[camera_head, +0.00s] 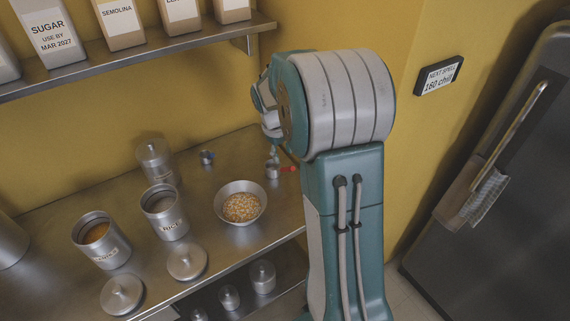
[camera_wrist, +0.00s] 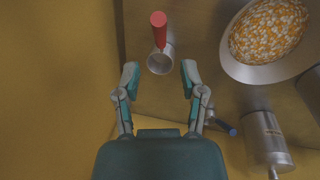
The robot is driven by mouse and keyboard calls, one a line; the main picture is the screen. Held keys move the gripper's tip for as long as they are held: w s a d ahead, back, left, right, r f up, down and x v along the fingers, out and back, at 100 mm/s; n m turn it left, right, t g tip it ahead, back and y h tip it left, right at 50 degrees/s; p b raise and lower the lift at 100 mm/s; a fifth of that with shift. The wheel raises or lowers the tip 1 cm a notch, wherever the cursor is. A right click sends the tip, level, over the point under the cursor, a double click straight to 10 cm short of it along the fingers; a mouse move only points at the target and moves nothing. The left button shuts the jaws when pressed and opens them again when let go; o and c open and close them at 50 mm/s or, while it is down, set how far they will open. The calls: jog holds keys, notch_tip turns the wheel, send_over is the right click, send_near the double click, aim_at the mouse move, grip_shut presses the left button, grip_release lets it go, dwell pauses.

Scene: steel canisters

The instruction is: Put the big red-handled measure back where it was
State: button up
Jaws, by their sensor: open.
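The big red-handled measure (camera_wrist: 161,62) is a steel cup standing on the counter, in the wrist view just ahead of my gripper (camera_wrist: 160,77). Its red handle (camera_wrist: 158,28) points away from my gripper. My gripper is open and empty, with one fingertip to each side of the cup's near edge and no visible contact. In the head view the measure (camera_head: 272,171) stands right of the bowl, close to my arm, which hides most of my gripper. A smaller measure with a blue handle (camera_wrist: 224,127) lies right of my fingers; it also shows in the head view (camera_head: 207,158).
A bowl of grain (camera_head: 240,190) stands mid-counter. Left of it are the open rice canister (camera_head: 168,226), another open canister (camera_head: 108,252), a lidded canister (camera_head: 156,166) and two loose lids (camera_head: 187,263). A shelf (camera_head: 150,56) with labelled containers hangs above. Yellow wall backs the counter.

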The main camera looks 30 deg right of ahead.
jog(key=s+a+r+m+t, duration=0.1)
jog(key=s+a+r+t, duration=0.2)
jog(key=s+a+r, duration=0.9)
jog(key=s+a+r+t+y, duration=0.1)
jog(key=s+a, duration=0.2)
jog(key=s, duration=0.2)
jog(key=s+a+r+m+t+y, duration=0.1)
jog(key=s+a, duration=0.2)
jog(key=s, duration=0.3)
